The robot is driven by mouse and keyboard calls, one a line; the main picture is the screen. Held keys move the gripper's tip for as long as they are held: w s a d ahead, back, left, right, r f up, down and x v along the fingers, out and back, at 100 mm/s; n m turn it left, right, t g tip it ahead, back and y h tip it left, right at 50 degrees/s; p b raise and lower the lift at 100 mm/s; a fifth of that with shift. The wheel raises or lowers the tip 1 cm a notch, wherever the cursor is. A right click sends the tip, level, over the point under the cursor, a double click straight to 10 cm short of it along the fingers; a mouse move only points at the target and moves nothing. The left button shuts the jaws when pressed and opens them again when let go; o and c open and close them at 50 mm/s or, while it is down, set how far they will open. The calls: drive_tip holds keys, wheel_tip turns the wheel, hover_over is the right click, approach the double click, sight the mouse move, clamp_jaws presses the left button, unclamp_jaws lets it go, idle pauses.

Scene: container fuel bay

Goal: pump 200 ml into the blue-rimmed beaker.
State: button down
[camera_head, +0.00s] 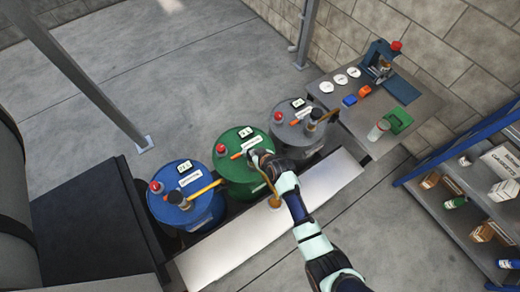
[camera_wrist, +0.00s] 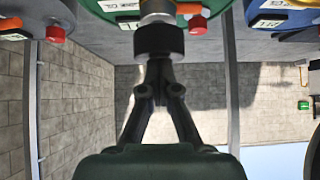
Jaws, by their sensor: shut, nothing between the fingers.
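My gripper (camera_head: 262,160) is at the pump top of the green drum (camera_head: 236,181). In the wrist view its fingers (camera_wrist: 157,72) come together just at the black pump knob (camera_wrist: 159,40), with nothing between them; whether they touch the knob I cannot tell. A yellow-brown spout (camera_head: 269,182) runs down from this pump. A small container (camera_head: 275,202) with amber colour stands at its lower end on the pale bench; its rim colour is too small to tell. A clear jar (camera_head: 378,130) stands on the side table. I cannot make out a blue rim on either one.
A blue drum (camera_head: 190,218) and a grey drum (camera_head: 296,138) with similar pumps flank the green one. The side table (camera_head: 405,130) bears white discs, small blocks, a green can (camera_head: 398,120) and a blue device (camera_head: 380,60). Blue shelving (camera_head: 420,177) stands right.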

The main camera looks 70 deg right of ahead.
wheel_tip(320, 180, up, 3)
drive_tip(key=shift+r+p, duration=0.1)
drive_tip(key=shift+p, duration=0.85)
drive_tip(key=p+v, duration=0.1)
drive_tip(key=v, duration=0.8)
drive_tip(key=shift+s+a+r+p, duration=0.2)
drive_tip(key=shift+s+p, duration=0.05)
drive_tip(key=shift+p, duration=0.1)
